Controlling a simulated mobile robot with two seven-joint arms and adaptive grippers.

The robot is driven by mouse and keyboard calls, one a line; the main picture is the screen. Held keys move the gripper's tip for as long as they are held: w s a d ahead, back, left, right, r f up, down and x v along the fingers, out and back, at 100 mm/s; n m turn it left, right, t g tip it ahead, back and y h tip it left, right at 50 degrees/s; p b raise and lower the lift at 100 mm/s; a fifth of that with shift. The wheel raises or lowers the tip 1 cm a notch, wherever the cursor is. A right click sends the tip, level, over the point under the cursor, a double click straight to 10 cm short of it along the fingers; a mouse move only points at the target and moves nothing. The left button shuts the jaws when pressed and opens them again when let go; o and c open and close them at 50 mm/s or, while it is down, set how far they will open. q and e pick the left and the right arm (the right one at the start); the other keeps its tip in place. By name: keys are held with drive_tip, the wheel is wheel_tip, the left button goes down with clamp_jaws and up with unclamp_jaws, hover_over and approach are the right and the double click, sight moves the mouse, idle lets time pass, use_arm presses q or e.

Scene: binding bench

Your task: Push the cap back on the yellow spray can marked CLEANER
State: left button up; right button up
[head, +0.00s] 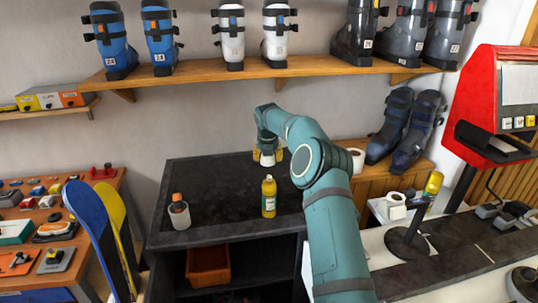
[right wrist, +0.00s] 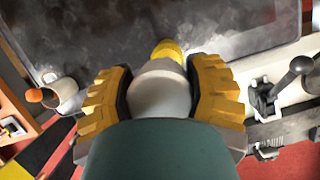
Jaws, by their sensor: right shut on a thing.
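A yellow spray can (head: 269,198) stands upright on the dark bench top, with a narrow bare top; its label is too small to read. My right gripper (head: 268,157) is above it, seemingly a little behind it, shut on a white cap (head: 267,160). In the right wrist view the white cap (right wrist: 160,88) sits between the yellow finger pads of the right gripper (right wrist: 161,92). A yellow part, probably the can (right wrist: 167,50), shows just past the cap, which hides the rest. In the head view the cap and can look apart. My left gripper is not in view.
Blue and yellow skis (head: 95,228) lean left of the dark bench (head: 225,237). Ski boots line the shelf (head: 250,70) above.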

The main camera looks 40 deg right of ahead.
sight(269, 175)
drive_tip(key=shift+d+r+n+y+p, duration=0.15)
drive_tip(key=shift+n+p, duration=0.1)
drive_tip(key=shift+n, duration=0.25)
drive_tip(key=shift+d+r+n+y+p, duration=0.1)
drive_tip(key=shift+n+y+p, duration=0.1)
drive_tip(key=shift+n, duration=0.3)
drive_tip(key=shift+f, duration=2.75)
drive_tip(key=shift+f+b, duration=0.4)
drive_tip(key=shift+f, duration=1.65)
idle(0.5)
drive_tip(key=o, duration=1.1)
drive_tip(key=shift+c, duration=0.2)
drive_tip(key=shift+r, duration=0.1)
drive_tip(key=shift+r+p, duration=0.4)
drive_tip(key=shift+r, duration=3.05)
